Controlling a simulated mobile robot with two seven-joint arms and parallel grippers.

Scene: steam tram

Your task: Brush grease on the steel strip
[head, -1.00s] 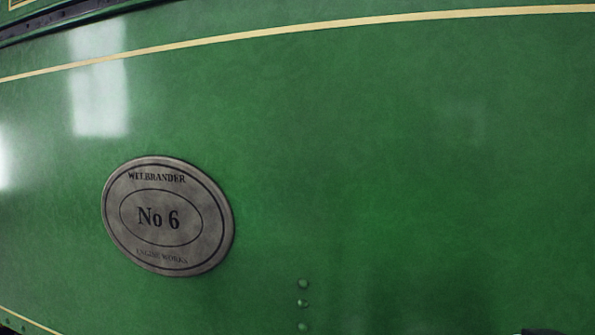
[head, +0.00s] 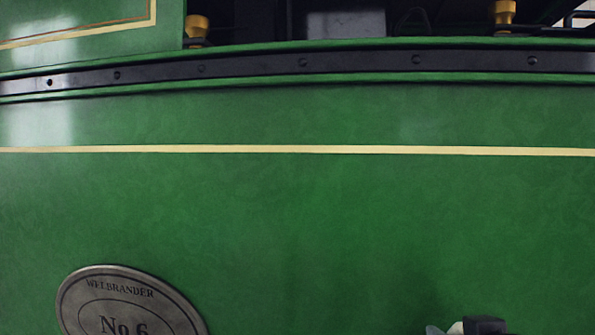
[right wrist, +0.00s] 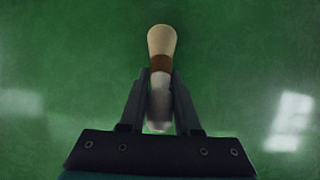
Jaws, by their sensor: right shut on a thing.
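The dark strip (head: 360,64) with several bolt heads, which looks like the steel strip, runs along the top of the green side panel in the head view. I cannot tell whether any grease is on it. My right gripper (right wrist: 159,88) is shut on a brush (right wrist: 160,42) with a cream rounded end, a brown band and a pale grey part between the fingers. In the head view only a bit of my right gripper (head: 484,325) shows at the bottom edge, well below the strip. My left gripper is not in view.
The green panel (head: 300,215) with a cream line fills most of the head view. An oval grey No 6 plate (head: 125,300) is at lower left. Brass fittings (head: 504,12) stand above the strip. The panel between gripper and strip is clear.

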